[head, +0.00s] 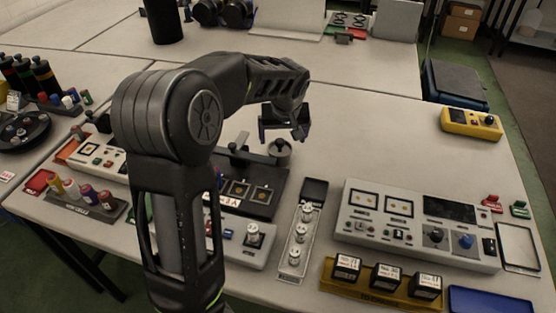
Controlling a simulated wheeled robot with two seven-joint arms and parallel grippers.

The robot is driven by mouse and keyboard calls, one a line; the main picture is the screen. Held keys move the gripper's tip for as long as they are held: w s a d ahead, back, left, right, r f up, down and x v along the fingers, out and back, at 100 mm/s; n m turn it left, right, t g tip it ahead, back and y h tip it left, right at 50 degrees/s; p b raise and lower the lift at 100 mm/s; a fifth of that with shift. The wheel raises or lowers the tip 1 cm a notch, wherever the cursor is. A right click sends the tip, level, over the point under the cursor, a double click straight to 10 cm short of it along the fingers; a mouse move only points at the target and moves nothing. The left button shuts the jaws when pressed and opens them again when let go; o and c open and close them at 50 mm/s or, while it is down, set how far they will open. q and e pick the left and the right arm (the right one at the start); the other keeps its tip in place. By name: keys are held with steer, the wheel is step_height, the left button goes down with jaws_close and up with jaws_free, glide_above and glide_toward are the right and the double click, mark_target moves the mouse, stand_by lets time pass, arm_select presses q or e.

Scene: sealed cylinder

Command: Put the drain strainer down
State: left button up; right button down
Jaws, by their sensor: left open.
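My left gripper (285,130) hangs over the middle of the table with its jaws open. A small grey round metal piece (280,151) shows just below the fingers, at the back right of a dark board (248,193). It may be the drain strainer, but it is too small to tell for sure. I see no clear grip on it, and a gap seems to lie between it and the fingertips. My left arm hides part of the table on the left. My right gripper is out of view.
A narrow tray (285,262) with several metal pieces stands right of the board. A grey control panel (415,222), a yellow rack (345,292) with black boxes and a blue tray (490,301) fill the front right. A yellow device (471,123) stands at the right edge. The back middle is clear.

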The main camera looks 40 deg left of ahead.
mark_target(280, 146)
arm_select(q)
steer(key=shift+s+a, duration=0.15)
steer(key=shift+a, duration=0.05)
steer(key=shift+f, duration=0.1)
steer(key=shift+x, duration=1.25)
steer(key=p+x, duration=0.1)
steer(key=x, duration=0.4)
steer(key=shift+f, duration=0.1)
